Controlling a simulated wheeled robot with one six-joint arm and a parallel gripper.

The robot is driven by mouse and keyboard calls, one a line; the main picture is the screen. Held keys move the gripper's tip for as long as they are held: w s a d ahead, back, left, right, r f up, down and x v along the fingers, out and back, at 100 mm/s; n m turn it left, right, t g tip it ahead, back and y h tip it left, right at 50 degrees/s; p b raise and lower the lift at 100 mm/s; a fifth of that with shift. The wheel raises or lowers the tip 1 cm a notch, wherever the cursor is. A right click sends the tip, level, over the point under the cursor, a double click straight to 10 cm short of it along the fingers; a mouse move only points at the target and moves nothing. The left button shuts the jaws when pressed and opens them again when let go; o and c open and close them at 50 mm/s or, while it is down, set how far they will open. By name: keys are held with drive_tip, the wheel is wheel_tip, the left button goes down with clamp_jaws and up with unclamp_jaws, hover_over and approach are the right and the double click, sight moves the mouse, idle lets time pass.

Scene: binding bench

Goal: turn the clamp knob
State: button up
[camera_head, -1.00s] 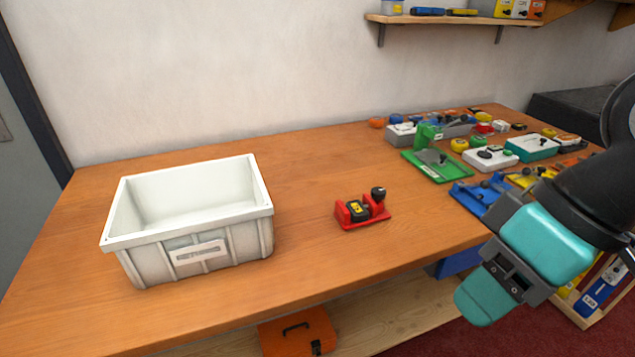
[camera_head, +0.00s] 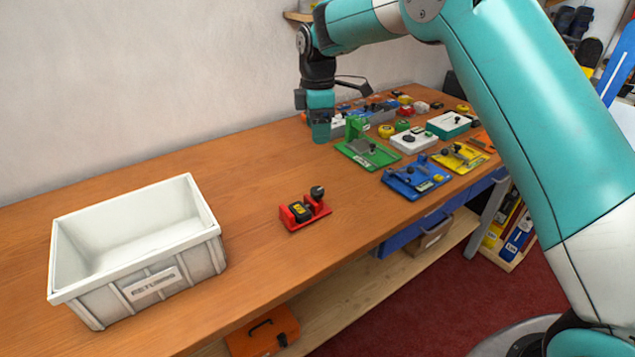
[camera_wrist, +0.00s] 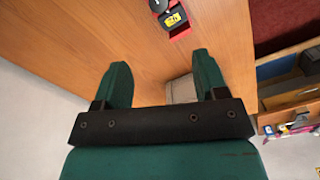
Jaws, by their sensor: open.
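A small red clamp (camera_head: 306,212) stands alone on the bench, holding a black and yellow block (camera_head: 300,211). A round black knob (camera_head: 317,192) sits at its back right. The red clamp also shows at the top edge of the wrist view (camera_wrist: 179,30), partly cut off. My gripper (camera_head: 320,138) hangs pointing down above the bench, behind the red clamp and left of the green fixture. In the wrist view my gripper (camera_wrist: 163,65) has its two teal fingers spread apart with nothing between them. It is well apart from the clamp.
A grey bin marked RETURNS (camera_head: 205,243) stands at the left. A green fixture (camera_head: 385,155), a blue fixture (camera_head: 405,187), a yellow fixture (camera_head: 470,163) and several small devices crowd the right. The bench between bin and red clamp is clear.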

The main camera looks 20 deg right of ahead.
sight(317, 190)
wheel_tip(317, 190, down, 17)
drive_tip(key=p, duration=0.3)
drive_tip(key=shift+w+f+p, duration=0.15)
drive_tip(key=shift+f+p, duration=0.05)
drive_tip(key=shift+p, duration=0.15)
drive_tip(key=c, duration=0.9)
